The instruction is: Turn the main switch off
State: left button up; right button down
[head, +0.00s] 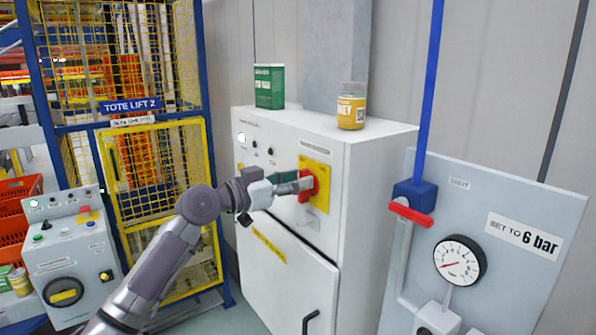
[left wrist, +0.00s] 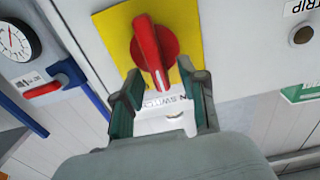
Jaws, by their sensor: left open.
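The main switch is a red rotary handle (head: 307,186) on a yellow plate (head: 319,172) on the front of a white cabinet (head: 322,235). In the head view the handle looks roughly upright, partly covered by my gripper. My left gripper (head: 292,183) is at the switch, its fingers pointing at the cabinet front. In the left wrist view my open left gripper (left wrist: 164,88) has a finger on each side of the near end of the red handle (left wrist: 149,50). I cannot tell whether either finger touches it. My right gripper is in neither view.
To the right, a grey panel (head: 520,285) carries a red-handled valve (head: 411,214) and a pressure gauge (head: 459,262). To the left are a control console (head: 68,250) and the yellow lift cage (head: 160,175).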

pick_arm(q)
jog(key=shift+w+d, duration=0.25)
jog(key=shift+d, duration=0.1)
jog(key=shift+c, duration=0.4)
grip_shut()
jog(key=shift+n, duration=0.3)
jog(key=n+p, duration=0.1)
jog(key=n, duration=0.4)
jog(key=w+f+n+p, duration=0.1)
jog(key=n+p, duration=0.1)
jog(key=n, duration=0.4)
jog(key=a+n+p, duration=0.1)
jog(key=n+p, duration=0.1)
jog(key=n, duration=0.4)
jog(key=shift+w+a+f, duration=0.1)
jog(key=shift+w+f, duration=0.15)
jog(key=shift+f, duration=0.1)
jog(key=shift+f+n, duration=0.1)
jog(key=shift+n, duration=0.2)
